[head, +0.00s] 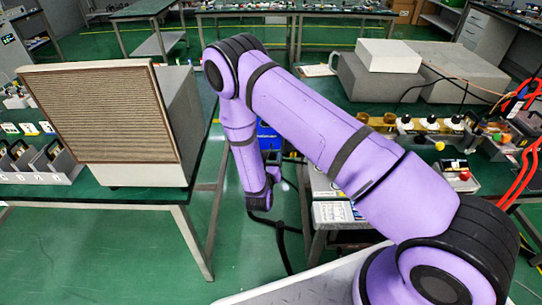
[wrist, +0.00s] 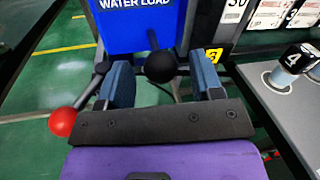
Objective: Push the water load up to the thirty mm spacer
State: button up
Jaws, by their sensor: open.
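The water load (wrist: 140,30) is a blue box with white "WATER LOAD" lettering at the top of the wrist view. Part of it also shows in the head view (head: 268,136) behind my arm. A black ball knob (wrist: 160,67) is in front of the box, between the fingers of my gripper (wrist: 161,72). The gripper is open, with blue-padded fingers on either side of the knob and visible gaps. A panel marked "30" (wrist: 236,10), perhaps the thirty mm spacer, stands right of the box, partly cut off by the frame.
A red ball on a lever (wrist: 62,122) is left of my gripper. A grey bench surface with black-capped posts (wrist: 290,62) is close on the right. In the head view, a large grilled box (head: 105,110) stands on the left table; green floor lies between tables.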

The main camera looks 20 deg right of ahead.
aim_at(283, 147)
jog(key=shift+x, duration=1.05)
grip_shut()
jog(key=shift+s+d, duration=0.3)
jog(key=shift+d, duration=0.55)
jog(key=shift+s+d, duration=0.3)
jog(key=shift+d, duration=0.6)
grip_release()
jog(key=v, duration=1)
jog(key=shift+s+a, duration=0.25)
jog(key=shift+s, duration=0.1)
